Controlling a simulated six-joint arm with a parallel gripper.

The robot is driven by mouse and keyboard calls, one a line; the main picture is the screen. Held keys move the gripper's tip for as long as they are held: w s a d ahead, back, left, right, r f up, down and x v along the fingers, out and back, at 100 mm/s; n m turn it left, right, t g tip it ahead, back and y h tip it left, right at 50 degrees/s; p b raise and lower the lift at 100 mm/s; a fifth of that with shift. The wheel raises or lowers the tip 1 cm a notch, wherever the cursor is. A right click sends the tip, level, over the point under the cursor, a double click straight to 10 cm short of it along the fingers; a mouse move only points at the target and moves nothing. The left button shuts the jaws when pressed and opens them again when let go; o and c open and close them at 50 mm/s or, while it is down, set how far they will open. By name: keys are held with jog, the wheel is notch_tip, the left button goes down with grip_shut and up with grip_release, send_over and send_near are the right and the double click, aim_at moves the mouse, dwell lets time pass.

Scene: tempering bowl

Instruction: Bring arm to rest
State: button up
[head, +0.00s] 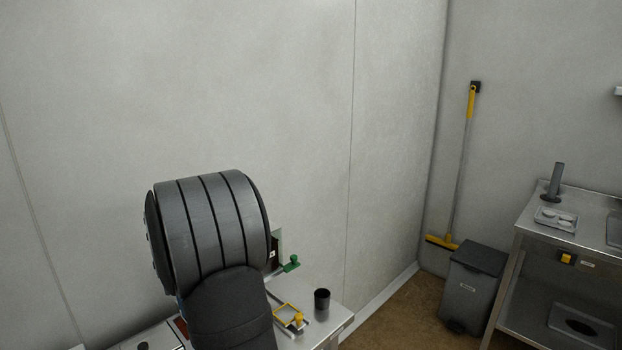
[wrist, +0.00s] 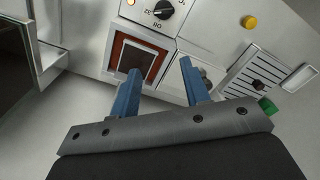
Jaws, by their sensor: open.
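My gripper (wrist: 158,92) shows in the wrist view with its two blue fingers apart and nothing between them. It points toward the front of a metal unit with a dark knob (wrist: 163,10) and an orange-framed dark square (wrist: 137,58). I cannot tell the exact gap between the fingertips and that surface. In the head view my dark grey arm covers the left middle, and the gripper is hidden behind it.
In the head view a steel table (head: 318,328) carries a black cup (head: 322,299) and a yellow-framed item (head: 288,315). A green knob (head: 291,263) stands behind. A grey bin (head: 473,287) and a steel bench (head: 572,210) are at right. The wrist view shows a yellow button (wrist: 250,22).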

jog(key=w+d+r, duration=0.2)
jog(key=w+d, duration=0.4)
jog(key=d, duration=0.3)
jog(key=shift+s+a+f, duration=0.1)
jog(key=shift+a+f, duration=0.4)
jog(key=shift+a, duration=0.35)
jog(key=shift+w+a+f, duration=0.1)
jog(key=shift+a+f, duration=0.4)
jog(key=shift+a, duration=0.35)
jog(key=shift+s+a+f, duration=0.1)
jog(key=shift+a+f, duration=0.4)
jog(key=shift+a, duration=0.35)
jog(key=shift+o, duration=0.2)
jog(key=o, duration=1.2)
jog(key=shift+o, duration=0.2)
jog(key=s+a+r+m+t+y, duration=0.1)
jog(key=s+a+r+y, duration=0.1)
jog(key=s+a+r, duration=0.65)
jog(key=s+a+r+m+t+y, duration=0.15)
jog(key=s+a+r, duration=0.35)
jog(key=s, duration=0.6)
jog(key=s+a+r+m+y, duration=0.1)
jog(key=s+a+r+y, duration=0.3)
jog(key=s+a, duration=0.45)
jog(key=w+a+f+h, duration=0.1)
jog(key=a+f, duration=0.3)
jog(key=f, duration=0.2)
jog(key=shift+w+f, duration=0.2)
jog(key=shift+f, duration=0.2)
